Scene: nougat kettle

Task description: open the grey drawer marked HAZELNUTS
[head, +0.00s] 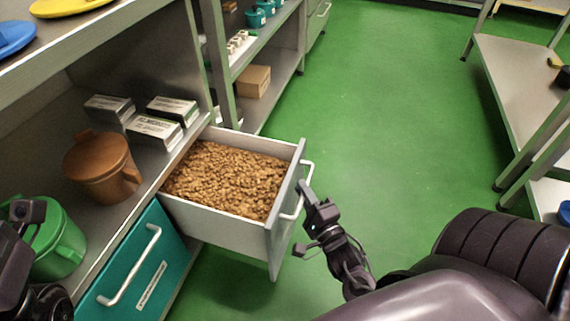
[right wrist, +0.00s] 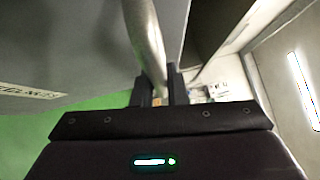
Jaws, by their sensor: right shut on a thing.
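The grey drawer (head: 215,225) stands pulled out from the left-hand unit and is filled with brown nuts (head: 230,178). Its pale bar handle (head: 309,172) is on the front panel, which faces right. My right gripper (head: 304,190) is shut on this handle. In the right wrist view the metal handle bar (right wrist: 144,40) runs down between the fingers (right wrist: 161,88). A white label (right wrist: 30,93) on the drawer front shows there at the left, only partly readable. Dark parts of my left gripper (head: 26,212) show at the left edge; its fingers are unclear.
A closed teal drawer (head: 135,265) with a bar handle is nearer. Above stand a brown lidded pot (head: 101,165), a green container (head: 52,240) and several boxes (head: 154,131). Green floor (head: 390,110) is clear right of the drawer. A metal table (head: 515,75) stands far right.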

